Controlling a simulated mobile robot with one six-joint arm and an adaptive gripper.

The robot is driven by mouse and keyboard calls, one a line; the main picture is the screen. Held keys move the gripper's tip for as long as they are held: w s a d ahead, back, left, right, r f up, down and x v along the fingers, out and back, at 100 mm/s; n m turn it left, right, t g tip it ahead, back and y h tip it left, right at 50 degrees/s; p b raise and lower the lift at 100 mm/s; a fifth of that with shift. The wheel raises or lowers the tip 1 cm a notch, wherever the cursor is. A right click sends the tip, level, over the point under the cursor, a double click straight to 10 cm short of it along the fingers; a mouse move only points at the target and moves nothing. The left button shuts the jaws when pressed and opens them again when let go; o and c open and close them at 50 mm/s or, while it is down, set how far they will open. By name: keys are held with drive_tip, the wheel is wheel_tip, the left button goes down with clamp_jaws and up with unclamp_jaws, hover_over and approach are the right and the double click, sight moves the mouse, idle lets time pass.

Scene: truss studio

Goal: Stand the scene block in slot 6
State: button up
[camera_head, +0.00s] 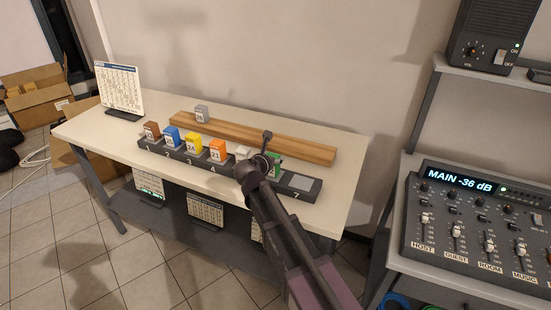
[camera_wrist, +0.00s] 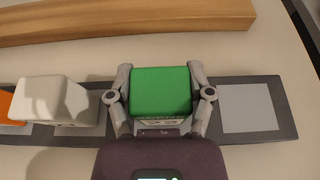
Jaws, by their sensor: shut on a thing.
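The green scene block (camera_wrist: 160,91) is between the two fingers of my gripper (camera_wrist: 160,98) in the wrist view, with its green top facing the camera. My gripper is shut on it from both sides. It is over the dark slot rack (camera_wrist: 234,84), between the white block and an empty grey pad. In the head view the green block (camera_head: 277,164) shows only partly behind my gripper, at the place of slot 6. The number 6 is hidden by my arm. I cannot tell whether the block touches the rack floor. It looks about upright.
Brown (camera_head: 151,130), blue (camera_head: 172,136), yellow (camera_head: 193,142), orange (camera_head: 217,150) and white (camera_head: 242,152) blocks stand in slots to the left. Slot 7 (camera_head: 303,183) is empty. A wooden beam (camera_head: 300,148) lies behind, with a grey block (camera_head: 201,113) on or beside it.

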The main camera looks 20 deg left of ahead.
drive_tip(key=o, duration=1.2)
drive_tip(key=shift+f, duration=0.1)
drive_tip(key=shift+s+r, duration=0.15)
drive_tip(key=shift+r, duration=0.1)
drive_tip(key=shift+p+v, duration=2.4)
drive_tip(key=shift+v, duration=3.45)
